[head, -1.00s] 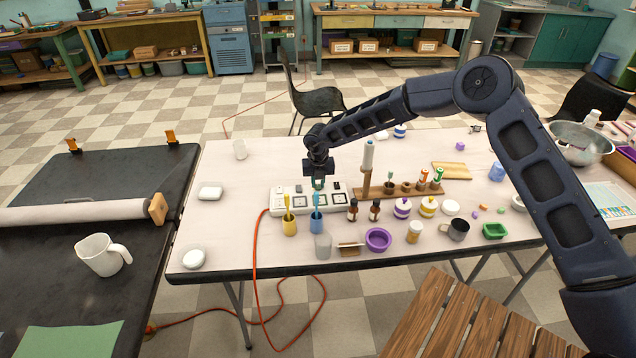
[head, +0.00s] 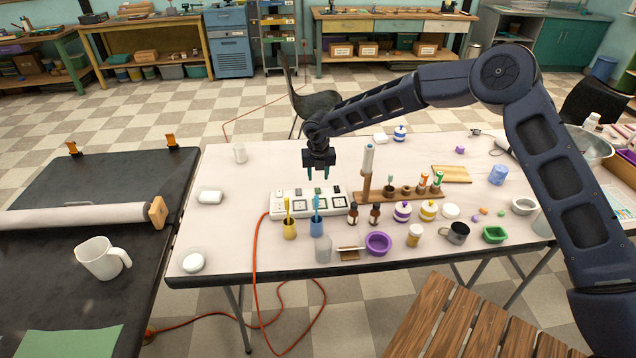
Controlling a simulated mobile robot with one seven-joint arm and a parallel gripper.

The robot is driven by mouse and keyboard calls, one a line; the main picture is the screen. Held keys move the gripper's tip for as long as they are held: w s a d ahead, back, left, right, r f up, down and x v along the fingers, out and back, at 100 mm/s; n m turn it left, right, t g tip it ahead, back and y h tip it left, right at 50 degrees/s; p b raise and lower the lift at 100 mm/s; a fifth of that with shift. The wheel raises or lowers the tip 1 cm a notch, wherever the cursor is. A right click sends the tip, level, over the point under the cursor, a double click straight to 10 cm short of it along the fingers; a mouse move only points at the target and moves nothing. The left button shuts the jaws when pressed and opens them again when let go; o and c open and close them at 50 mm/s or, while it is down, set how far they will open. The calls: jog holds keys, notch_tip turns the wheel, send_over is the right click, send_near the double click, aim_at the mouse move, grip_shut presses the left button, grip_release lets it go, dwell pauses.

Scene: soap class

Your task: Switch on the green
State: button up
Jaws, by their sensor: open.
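The white power strip (head: 279,203) lies on the pale table, with several dark square switches along its top and an orange cord leaving its left end. Small marks sit along its back edge, too small to tell which is green or whether any switch is on. A yellow cup (head: 289,230) and a blue cup (head: 317,228), each with a brush, stand in front of it, and the brushes overlap part of it. My gripper (head: 319,173) points down above the strip's back edge, open and empty, its fingers apart and seemingly clear of the strip.
A wooden rack (head: 425,194) with an upright white tube stands right of the strip. Brown bottles (head: 353,213) and a purple bowl (head: 378,243) stand in front. The table left of the strip is mostly clear, with a white soap dish (head: 210,197).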

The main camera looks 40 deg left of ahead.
jog(key=r, duration=0.4)
jog(key=shift+s+d+r, duration=0.2)
jog(key=shift+s, duration=0.05)
jog(key=shift+w, duration=0.1)
